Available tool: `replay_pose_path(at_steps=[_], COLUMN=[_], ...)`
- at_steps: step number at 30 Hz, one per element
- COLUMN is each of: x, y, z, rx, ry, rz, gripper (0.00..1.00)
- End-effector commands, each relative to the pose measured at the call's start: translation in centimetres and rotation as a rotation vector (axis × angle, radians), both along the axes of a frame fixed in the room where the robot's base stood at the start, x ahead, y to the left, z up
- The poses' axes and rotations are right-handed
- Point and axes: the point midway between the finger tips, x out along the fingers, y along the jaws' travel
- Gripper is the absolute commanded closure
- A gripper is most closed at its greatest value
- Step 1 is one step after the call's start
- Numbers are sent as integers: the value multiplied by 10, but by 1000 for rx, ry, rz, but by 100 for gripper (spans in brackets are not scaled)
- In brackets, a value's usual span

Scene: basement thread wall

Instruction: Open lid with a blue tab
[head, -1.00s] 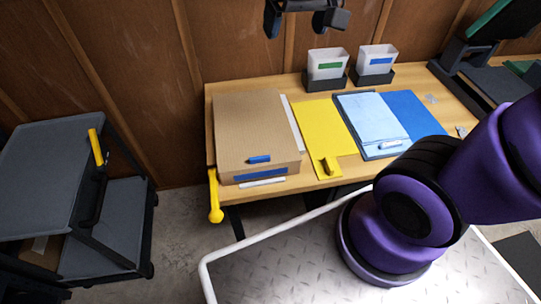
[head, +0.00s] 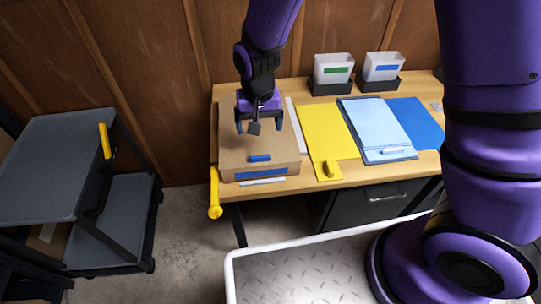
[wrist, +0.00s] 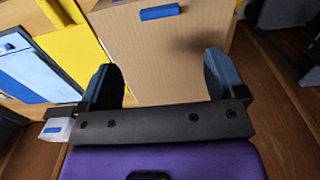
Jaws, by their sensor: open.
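A brown cardboard box with a closed flat lid (head: 283,152) sits at the left end of the wooden desk; the lid also fills the middle of the wrist view (wrist: 170,60). A blue tab (head: 260,158) lies on the lid near its front edge, and it shows at the top of the wrist view (wrist: 160,12). A blue label (head: 261,173) is on the box front. My gripper (head: 260,127) is open and empty above the lid, behind the tab and apart from it. Its two fingers (wrist: 165,78) show in the wrist view with nothing between them.
A yellow board (head: 328,130) with a yellow handle, a light blue clipboard (head: 375,125) and a blue sheet (head: 417,120) lie right of the box. Two white bins (head: 333,69) stand behind. A grey cart (head: 55,160) stands left.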

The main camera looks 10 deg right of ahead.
Motion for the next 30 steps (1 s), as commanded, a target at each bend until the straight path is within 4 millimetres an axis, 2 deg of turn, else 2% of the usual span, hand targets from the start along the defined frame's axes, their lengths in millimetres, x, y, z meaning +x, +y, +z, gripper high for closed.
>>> replay_pose_path(at_steps=[8,21,30], x=[-1,-2,-1], y=[6,5,6], z=[-22,-89,-117], rx=[-11,-12,-10], ry=[8,10,7], rz=[-1,-1,-1], gripper=[11,11,11])
